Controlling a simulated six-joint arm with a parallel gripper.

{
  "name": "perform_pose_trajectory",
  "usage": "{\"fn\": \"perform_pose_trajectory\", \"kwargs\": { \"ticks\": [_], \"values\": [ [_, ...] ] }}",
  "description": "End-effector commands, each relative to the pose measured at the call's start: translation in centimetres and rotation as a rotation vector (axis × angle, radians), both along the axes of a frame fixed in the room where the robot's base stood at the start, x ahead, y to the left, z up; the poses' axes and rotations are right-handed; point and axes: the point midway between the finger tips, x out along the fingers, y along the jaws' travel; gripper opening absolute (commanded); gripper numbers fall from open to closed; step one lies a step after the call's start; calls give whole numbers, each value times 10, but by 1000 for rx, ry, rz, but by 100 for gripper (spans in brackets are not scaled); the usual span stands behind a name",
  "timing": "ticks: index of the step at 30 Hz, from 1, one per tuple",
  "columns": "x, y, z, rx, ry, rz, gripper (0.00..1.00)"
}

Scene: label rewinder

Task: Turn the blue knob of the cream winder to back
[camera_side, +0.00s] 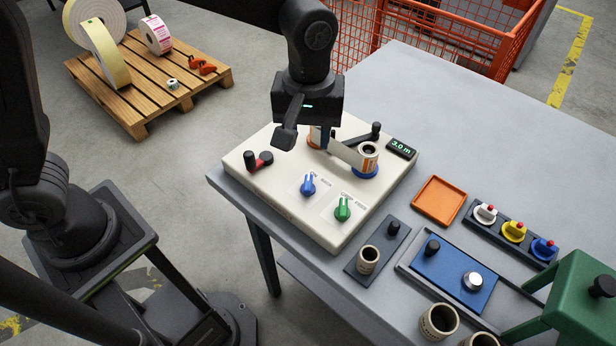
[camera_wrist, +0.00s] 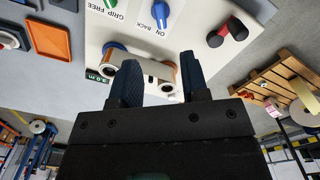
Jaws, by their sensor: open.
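The cream winder (camera_side: 265,180) lies on the grey table. Its blue knob (camera_side: 308,185) is on the near part of the top, left of a green knob (camera_side: 343,209). In the wrist view the blue knob (camera_wrist: 160,12) is at the top edge, beside ON and BACK lettering; I cannot tell which word it points to. My gripper (camera_side: 323,138) is above the winder's far part, near the rollers and apart from the blue knob. In the wrist view my gripper (camera_wrist: 161,75) is open, with nothing held between its two dark blue fingers.
A red-and-black crank (camera_side: 259,161) is left of the blue knob. Two rollers with a pale strip, one at the right (camera_side: 368,160), stand behind it, with a black lever (camera_side: 360,135). An orange tray (camera_side: 439,201) lies right.

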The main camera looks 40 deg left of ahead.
Motion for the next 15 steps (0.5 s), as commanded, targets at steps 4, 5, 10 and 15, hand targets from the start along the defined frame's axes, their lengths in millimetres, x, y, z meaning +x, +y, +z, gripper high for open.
{"fn": "perform_pose_trajectory", "kwargs": {
  "ticks": [4, 5, 10, 15],
  "values": [
    [-1, 1, -31, 2, 5, 0, 42],
    [-1, 1, -37, 2, 5, 0, 42],
    [-1, 1, -72, 2, 5, 0, 42],
    [-1, 1, -100, 1, 3, -1, 42]
  ]
}}
